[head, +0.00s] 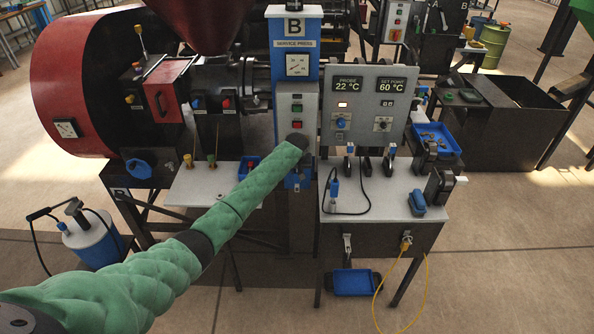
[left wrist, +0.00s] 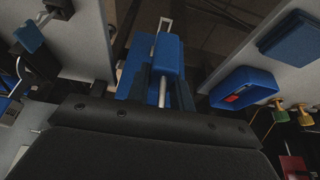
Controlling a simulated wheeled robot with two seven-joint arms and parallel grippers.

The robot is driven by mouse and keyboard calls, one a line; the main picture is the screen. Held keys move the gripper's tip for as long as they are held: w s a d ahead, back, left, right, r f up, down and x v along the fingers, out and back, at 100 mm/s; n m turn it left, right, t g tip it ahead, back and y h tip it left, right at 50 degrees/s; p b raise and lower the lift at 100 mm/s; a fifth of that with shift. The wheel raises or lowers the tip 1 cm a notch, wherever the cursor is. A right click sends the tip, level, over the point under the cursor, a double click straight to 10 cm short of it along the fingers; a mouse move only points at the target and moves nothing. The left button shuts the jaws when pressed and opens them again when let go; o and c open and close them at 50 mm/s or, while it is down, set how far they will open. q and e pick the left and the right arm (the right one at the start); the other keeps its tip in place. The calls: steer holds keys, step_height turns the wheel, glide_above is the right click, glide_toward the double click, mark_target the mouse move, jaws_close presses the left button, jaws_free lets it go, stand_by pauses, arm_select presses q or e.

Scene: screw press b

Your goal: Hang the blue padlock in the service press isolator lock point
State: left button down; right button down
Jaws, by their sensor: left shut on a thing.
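The service press (head: 295,45) is a blue column with a "B SERVICE PRESS" sign, a gauge and a grey button box. My left arm, in a green sleeve, reaches across to the column's lower part. My left gripper (head: 299,172) is just below the button box, largely hidden by its own wrist. My right gripper is not in view.
A white shelf (head: 205,190) with a blue tray (left wrist: 248,94) stands left of the column. A white table (head: 390,190) stands right, with black clamps, a blue plug (head: 335,186) on a cable, and a blue item (head: 417,204). A narrow gap lies between them.

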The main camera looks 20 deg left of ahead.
arm_select(q)
steer(key=shift+r, duration=0.1)
steer(key=shift+w, duration=0.15)
steer(key=shift+w+a, duration=0.15)
steer(key=shift+w, duration=0.3)
steer(key=shift+s, duration=0.15)
steer(key=shift+s+p, duration=0.25)
steer(key=shift+p, duration=0.2)
steer(key=shift+s, duration=0.2)
steer(key=shift+d, duration=0.2)
steer(key=shift+p, duration=1.1)
stand_by(1.2)
